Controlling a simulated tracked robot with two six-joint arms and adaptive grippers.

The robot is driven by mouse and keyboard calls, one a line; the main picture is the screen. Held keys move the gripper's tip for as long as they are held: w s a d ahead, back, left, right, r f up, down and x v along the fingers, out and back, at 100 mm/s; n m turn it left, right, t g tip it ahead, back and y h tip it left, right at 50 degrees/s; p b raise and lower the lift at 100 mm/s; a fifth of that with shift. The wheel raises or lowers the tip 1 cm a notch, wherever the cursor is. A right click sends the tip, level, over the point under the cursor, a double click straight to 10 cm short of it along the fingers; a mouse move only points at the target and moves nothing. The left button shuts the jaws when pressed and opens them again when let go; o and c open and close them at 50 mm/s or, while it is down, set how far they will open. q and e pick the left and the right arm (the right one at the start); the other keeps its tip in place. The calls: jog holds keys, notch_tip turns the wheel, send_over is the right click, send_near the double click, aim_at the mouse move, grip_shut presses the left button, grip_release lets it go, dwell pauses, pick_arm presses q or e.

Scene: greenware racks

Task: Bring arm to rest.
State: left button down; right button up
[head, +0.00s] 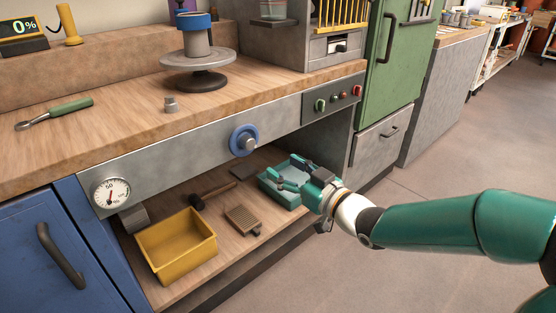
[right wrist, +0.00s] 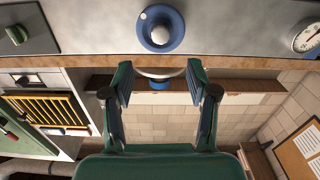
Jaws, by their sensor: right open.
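My right arm (head: 430,222) reaches in from the right in the head view. Its gripper (head: 290,175) is by the open lower shelf, below the blue knob (head: 243,140), and overlaps a teal bin (head: 284,201) in the picture. I cannot tell how far above or in front of the bin it is. In the right wrist view the two fingers (right wrist: 159,84) stand apart with nothing between them. The blue knob (right wrist: 161,29) shows beyond the fingertips there, in an upside-down view. My left gripper is not in view.
The worktop (head: 130,125) is above, with a banding wheel (head: 198,62). Open floor (head: 430,170) lies to the right.

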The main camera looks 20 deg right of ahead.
jog(key=s+a+f+m+g+h, duration=0.1)
jog(key=s+a+f+g, duration=0.15)
jog(key=f, duration=0.85)
jog(key=s+a+f+m+g, duration=0.2)
jog(key=f+g, duration=0.1)
jog(key=f, duration=0.8)
jog(key=s+a+f+m+g+h, duration=0.1)
jog(key=s+a+f+g, duration=0.15)
jog(key=f, duration=0.75)
jog(key=s+f+m+g+h, duration=0.15)
jog(key=s+f+g, duration=0.35)
jog(key=s, duration=0.6)
jog(key=s+f+m+g+y, duration=0.1)
jog(key=s+f+m+g, duration=0.15)
jog(key=s+f, duration=0.65)
notch_tip(320, 180, up, 36)
jog(key=n+p, duration=0.1)
jog(key=p, duration=3.3)
jog(key=shift+s+a+f+p, duration=0.15)
jog(key=shift+a+p, duration=0.2)
jog(key=shift+a, duration=0.05)
